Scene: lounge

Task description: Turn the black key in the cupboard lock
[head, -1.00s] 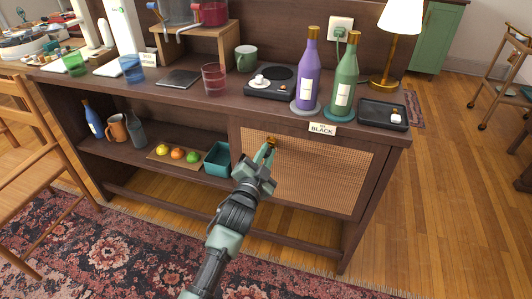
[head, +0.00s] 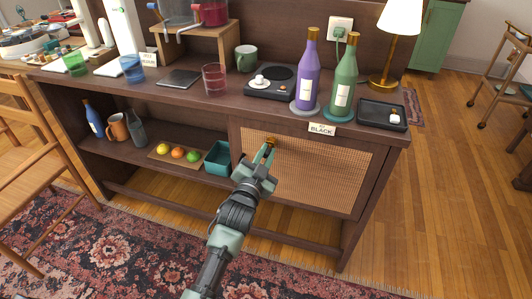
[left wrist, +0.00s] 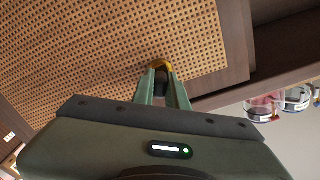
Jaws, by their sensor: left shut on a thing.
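The cupboard door (head: 318,178) is a woven cane panel in a dark wood frame, and it is closed. A brass lock (head: 272,140) sits near its upper left corner. My left gripper (head: 268,151) reaches up to this lock and is shut on the black key. In the left wrist view the key (left wrist: 161,78) is a small dark piece between the two pale green fingertips, in front of the brass lock (left wrist: 161,65). Most of the key is hidden by the fingers. A tag reading BLACK (head: 322,129) is on the top edge above the door. My right gripper is not in view.
The sideboard top (head: 205,97) carries a purple bottle (head: 307,78), a green bottle (head: 343,85), a dark tray (head: 383,114) and a lamp (head: 388,50). Left of the door, the open shelf holds a teal bin (head: 218,160) and fruit. A wooden chair (head: 35,165) stands at the left.

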